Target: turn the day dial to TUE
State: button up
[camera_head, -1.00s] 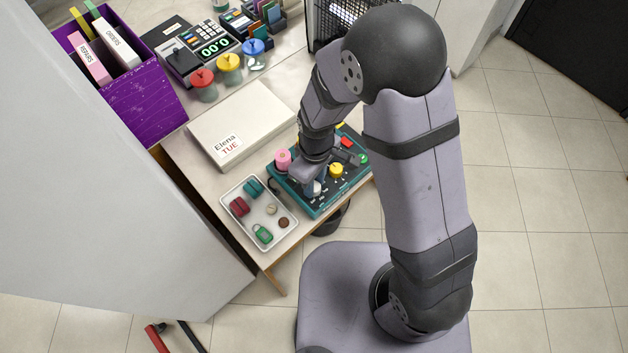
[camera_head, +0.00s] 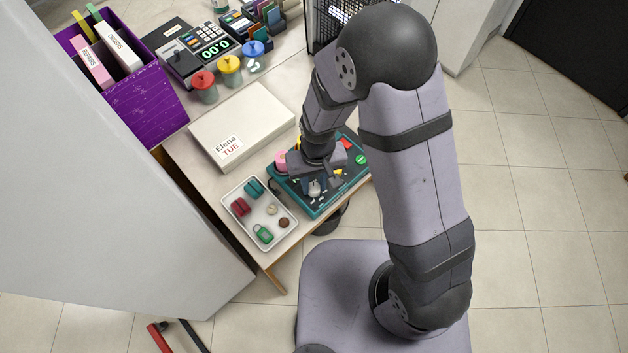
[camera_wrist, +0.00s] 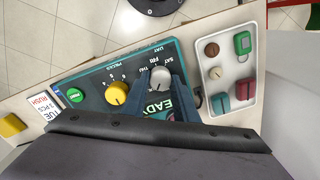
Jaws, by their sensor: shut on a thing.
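The day dial (camera_wrist: 160,78) is a light grey knob on a teal panel (camera_wrist: 92,78). THU, FRI and SAT show on the panel around it in the wrist view; the other day labels are hidden, and I cannot tell where its pointer stands. The dial also shows in the head view (camera_head: 314,188), just below my gripper (camera_head: 312,180). In the wrist view my gripper's two dark fingers (camera_wrist: 158,88) stand on either side of the dial, shut on it. A white box (camera_head: 240,120) carries a label reading Elena, TUE.
A yellow pieces knob (camera_wrist: 116,93) and a green button (camera_wrist: 75,95) sit on the same panel. A white tray (camera_wrist: 232,112) of small items lies close beside it. Several colour-lidded jars (camera_head: 229,68) and a purple bin (camera_head: 145,100) stand farther back.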

aim_at(315, 187)
jog(key=shift+m, duration=0.6)
jog(key=o, duration=1.1)
jog(key=shift+c, duration=0.2)
jog(key=shift+d+r+b, duration=0.1)
jog(key=shift+r+b, duration=0.45)
jog(key=shift+r, duration=3.1)
